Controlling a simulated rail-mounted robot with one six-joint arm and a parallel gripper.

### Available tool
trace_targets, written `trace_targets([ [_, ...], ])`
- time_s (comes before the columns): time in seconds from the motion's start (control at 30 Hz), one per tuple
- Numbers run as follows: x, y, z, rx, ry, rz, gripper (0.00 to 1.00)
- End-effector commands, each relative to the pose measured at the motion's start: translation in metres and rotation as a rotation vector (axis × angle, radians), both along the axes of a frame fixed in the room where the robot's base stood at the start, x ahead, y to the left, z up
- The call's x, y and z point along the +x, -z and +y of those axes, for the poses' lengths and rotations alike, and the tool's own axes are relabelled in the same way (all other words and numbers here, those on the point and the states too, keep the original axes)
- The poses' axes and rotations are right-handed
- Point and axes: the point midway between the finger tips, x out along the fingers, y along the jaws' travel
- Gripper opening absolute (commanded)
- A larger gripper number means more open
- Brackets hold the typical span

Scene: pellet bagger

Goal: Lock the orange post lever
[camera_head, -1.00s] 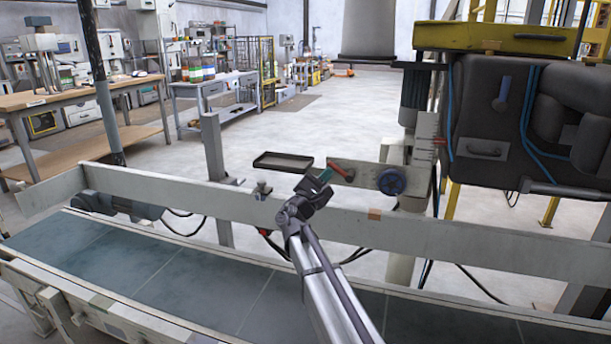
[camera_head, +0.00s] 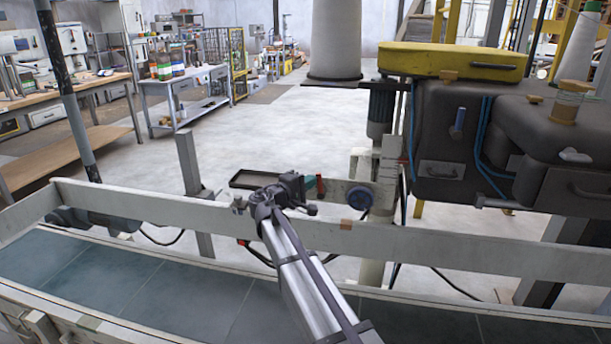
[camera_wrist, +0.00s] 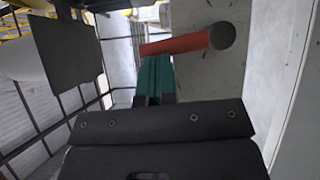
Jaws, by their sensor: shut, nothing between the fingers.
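The orange-red post lever (camera_head: 320,187) is a short rod at the left end of a pale plate on the post, looking near upright in the head view. In the wrist view the lever (camera_wrist: 176,45) crosses above my fingertips, with its round grey end to the right. My gripper (camera_head: 308,182) is just left of it. Its teal fingers, also in the wrist view (camera_wrist: 154,78), are shut together with nothing between them. The fingertips are close against the lever's side; I cannot tell whether they touch.
A dark shallow tray (camera_head: 250,180) is behind my gripper. A pale rail (camera_head: 150,207) runs along the conveyor (camera_head: 130,278). A dark machine (camera_head: 450,150) stands at right.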

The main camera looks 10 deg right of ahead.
Motion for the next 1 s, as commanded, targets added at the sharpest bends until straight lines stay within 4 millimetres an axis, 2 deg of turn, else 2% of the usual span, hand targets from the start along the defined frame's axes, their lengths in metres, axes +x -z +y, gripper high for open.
trace_targets([
  [0.03, -0.0001, -0.0046, -0.0018, 0.019, 0.000, -0.009, 0.00],
  [0.33, -0.0018, -0.0042, -0.0060, 0.101, 0.000, -0.041, 0.00],
  [0.83, -0.0019, -0.0036, -0.0064, 0.111, 0.000, -0.045, 0.00],
  [1.0, -0.0006, -0.0034, 0.0008, 0.111, 0.001, -0.045, 0.00],
])
